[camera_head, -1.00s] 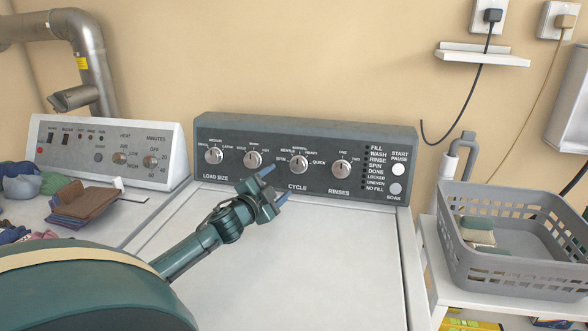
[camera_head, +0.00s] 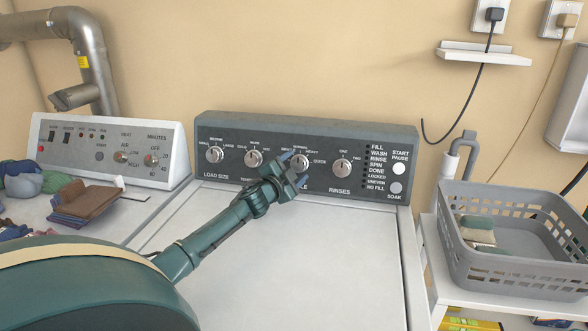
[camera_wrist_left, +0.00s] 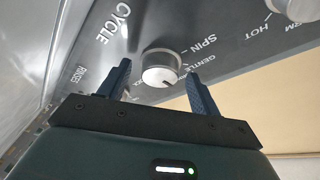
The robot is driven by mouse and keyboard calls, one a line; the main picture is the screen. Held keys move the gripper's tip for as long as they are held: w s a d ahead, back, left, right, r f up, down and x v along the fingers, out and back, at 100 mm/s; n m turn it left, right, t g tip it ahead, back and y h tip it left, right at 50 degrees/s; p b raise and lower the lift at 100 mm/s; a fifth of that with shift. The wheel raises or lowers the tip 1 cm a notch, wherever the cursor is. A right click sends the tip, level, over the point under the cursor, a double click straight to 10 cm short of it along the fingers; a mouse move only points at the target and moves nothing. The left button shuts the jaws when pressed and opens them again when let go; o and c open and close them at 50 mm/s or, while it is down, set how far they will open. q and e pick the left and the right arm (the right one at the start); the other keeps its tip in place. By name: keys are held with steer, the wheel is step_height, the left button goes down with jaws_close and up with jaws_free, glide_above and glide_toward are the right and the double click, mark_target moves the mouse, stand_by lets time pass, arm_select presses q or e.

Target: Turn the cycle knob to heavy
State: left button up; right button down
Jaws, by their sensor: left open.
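The cycle knob (camera_head: 300,161) is a round silver dial on the dark grey washer panel, partly covered by my left gripper in the head view. "Normal" and "heavy" are printed above it and "quick" to its right. My left gripper (camera_head: 295,167) is open in front of the knob, its blue fingers at either side of it. In the left wrist view the cycle knob (camera_wrist_left: 160,70) sits between the two spread fingers (camera_wrist_left: 158,66), with gaps visible on both sides. A small dark mark shows on the knob's face. My right gripper is not in view.
Other similar knobs flank it: the temperature knob (camera_head: 253,158) to the left and the rinses knob (camera_head: 341,168) to the right. Start and soak buttons are at the panel's right end. The washer lid (camera_head: 330,245) is bare. A grey basket (camera_head: 510,272) stands at the right.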

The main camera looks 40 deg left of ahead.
arm_select(q)
steer(key=shift+c, duration=0.4)
steer(key=c, duration=0.9)
steer(key=shift+r+m+p, duration=0.15)
steer(key=shift+m+p, duration=0.25)
steer(key=shift+p, duration=0.15)
steer(key=shift+a+r+m+g+h+p, duration=0.1)
steer(key=shift+r+m+g+h+p, duration=0.1)
steer(key=shift+m+p, duration=0.4)
steer(key=shift+a+r+m+g+h+p, duration=0.1)
steer(key=shift+m+h+p, duration=0.1)
steer(key=shift+m+p, duration=0.35)
steer(key=shift+m+g+h+p, duration=0.3)
steer(key=shift+m+p, duration=0.55)
steer(key=shift+p, duration=0.15)
steer(key=shift+m+p, duration=0.6)
steer(key=shift+m, duration=0.1)
steer(key=shift+m+g+h, duration=0.4)
steer(key=shift+m, duration=0.4)
steer(key=shift+f+m, duration=0.1)
steer(key=shift+m, duration=0.2)
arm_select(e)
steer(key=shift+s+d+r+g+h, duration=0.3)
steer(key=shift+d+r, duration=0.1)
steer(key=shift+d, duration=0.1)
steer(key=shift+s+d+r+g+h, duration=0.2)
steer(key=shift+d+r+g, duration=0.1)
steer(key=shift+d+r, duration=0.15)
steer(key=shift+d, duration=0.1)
